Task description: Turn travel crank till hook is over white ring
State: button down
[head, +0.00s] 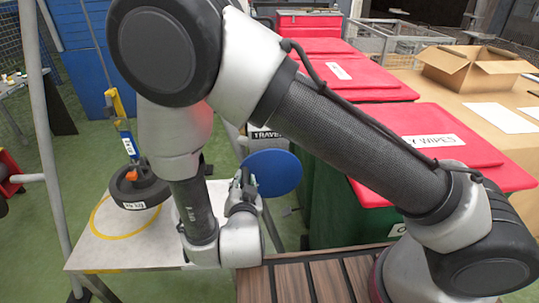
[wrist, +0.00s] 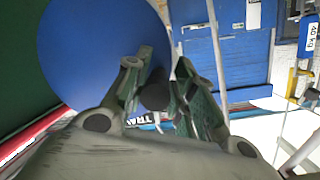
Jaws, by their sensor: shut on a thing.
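The travel crank is a blue disc (head: 272,172) beside a sign reading TRAVEL (head: 268,134). The disc fills the upper left of the wrist view (wrist: 85,50). My gripper (head: 243,182) is at the disc's left edge in the head view. In the wrist view its fingers (wrist: 157,85) are closed around a dark knob (wrist: 154,97), the crank's handle. A yellow and blue hanging piece (head: 118,110), seemingly the hook block, is above a dark round weight (head: 138,188) with orange parts. No white ring can be made out; my arm covers part of the scene.
A yellow ring (head: 96,222) is marked on the pale table (head: 95,254), below the weight. Red-lidded bins (head: 440,133) stand close on the right. A cardboard box (head: 477,68) is behind them. A grey post (head: 48,150) rises at left.

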jog(key=shift+s+d+f, duration=0.1)
dwell(0.3)
jog(key=shift+d+r, duration=0.2)
jog(key=shift+r, duration=0.2)
jog(key=c, duration=1)
grip_release()
jog(key=shift+c, duration=0.2)
